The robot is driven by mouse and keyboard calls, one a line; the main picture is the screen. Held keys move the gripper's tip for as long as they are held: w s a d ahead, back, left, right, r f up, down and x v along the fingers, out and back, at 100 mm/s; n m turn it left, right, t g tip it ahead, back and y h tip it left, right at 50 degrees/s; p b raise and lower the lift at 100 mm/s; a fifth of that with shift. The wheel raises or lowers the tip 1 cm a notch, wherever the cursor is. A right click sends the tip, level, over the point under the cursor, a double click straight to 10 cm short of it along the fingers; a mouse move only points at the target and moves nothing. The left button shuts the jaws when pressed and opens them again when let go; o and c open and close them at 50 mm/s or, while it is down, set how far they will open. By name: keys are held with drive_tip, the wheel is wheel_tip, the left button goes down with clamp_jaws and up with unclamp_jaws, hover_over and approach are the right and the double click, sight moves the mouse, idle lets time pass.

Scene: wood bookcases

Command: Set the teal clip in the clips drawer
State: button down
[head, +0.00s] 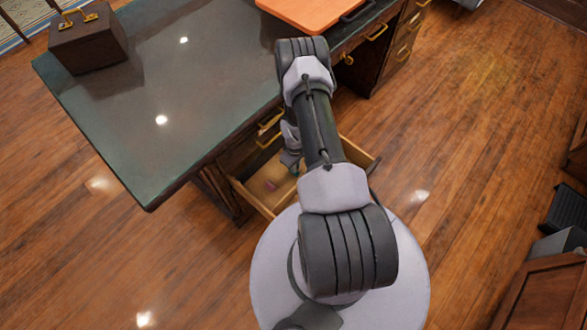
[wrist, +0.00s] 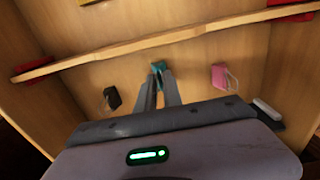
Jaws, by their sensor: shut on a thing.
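My gripper (wrist: 158,82) points down into an open wooden drawer and is shut on the teal clip (wrist: 158,66), held at the fingertips. The clip is low over the drawer floor; I cannot tell whether it touches. In the same compartment, a black clip (wrist: 112,98) lies to the left and a pink clip (wrist: 222,77) to the right. In the head view the open drawer (head: 238,188) juts out under the desk, with the pink clip (head: 271,184) inside. My arm hides much of the drawer there.
A wooden divider (wrist: 150,43) crosses the drawer, with red pieces near its ends and a yellow thing (wrist: 88,2) beyond. A white object (wrist: 266,107) is at the right. The dark desk top (head: 170,90) holds a brown box (head: 88,42) and an orange board (head: 312,8).

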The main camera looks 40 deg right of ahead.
drive_tip(key=shift+f, duration=0.65)
drive_tip(key=shift+r, duration=0.15)
drive_tip(key=c, duration=1.5)
unclamp_jaws()
